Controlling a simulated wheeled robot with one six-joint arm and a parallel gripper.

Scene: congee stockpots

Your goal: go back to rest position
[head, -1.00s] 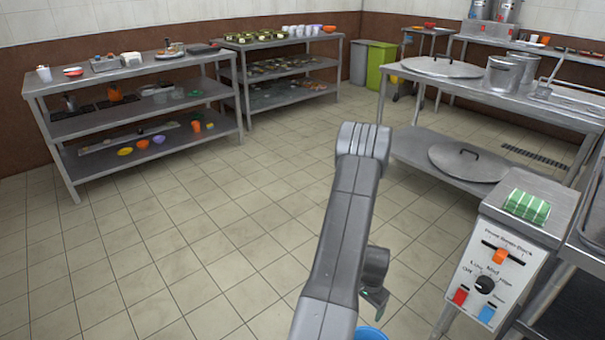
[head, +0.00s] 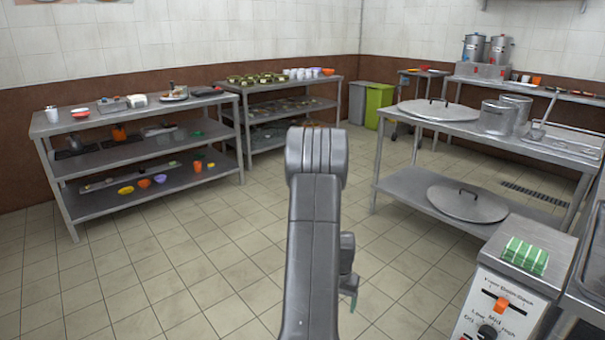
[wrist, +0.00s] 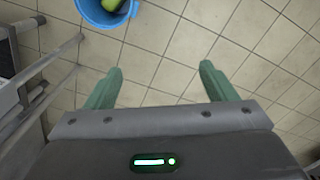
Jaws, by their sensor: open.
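My gripper (wrist: 160,88) shows in the wrist view with its two green fingers spread wide apart. Nothing is between them, only the tiled floor (wrist: 175,50) below. In the head view my grey arm rises in the middle of the picture. A small greenish part of the gripper (head: 353,291) shows low beside the arm; the rest of it is hidden there.
A blue bucket (wrist: 88,14) with a green item (wrist: 113,4) in it stands on the floor. A control box (head: 497,307) bears a green-and-white block (head: 525,256). Steel tables (head: 395,185) stand at right, shelves (head: 58,128) at left. The floor between is open.

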